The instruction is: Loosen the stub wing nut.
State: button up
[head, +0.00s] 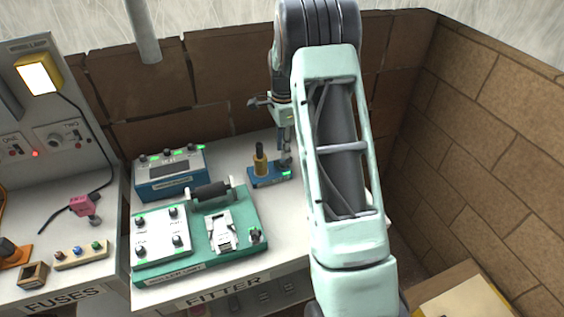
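No label in view names the stub, and I cannot make out a wing nut clearly. A small blue base (268,178) on the fitter bench carries a brass post with a black top (261,160) and a green light at its right. My gripper (286,160) points down over the right end of this base, just right of the brass post. Its fingertips are small and dark, partly blending with a grey part there. I cannot tell whether they touch it, or whether they are open or shut. My arm hides the bench to the right.
A green unit (258,262) with a black roller, knobs and a white clamp-like part stands at the front. A blue box (172,187) with knobs stands behind it. Brick walls (180,95) close the back and right. The fuses bench (60,285) is left.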

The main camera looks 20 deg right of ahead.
aim_at(283, 162)
jog(key=shift+f, duration=0.1)
dwell(0.3)
jog(key=shift+f+b, duration=1.3)
jog(key=shift+f, duration=0.6)
grip_shut()
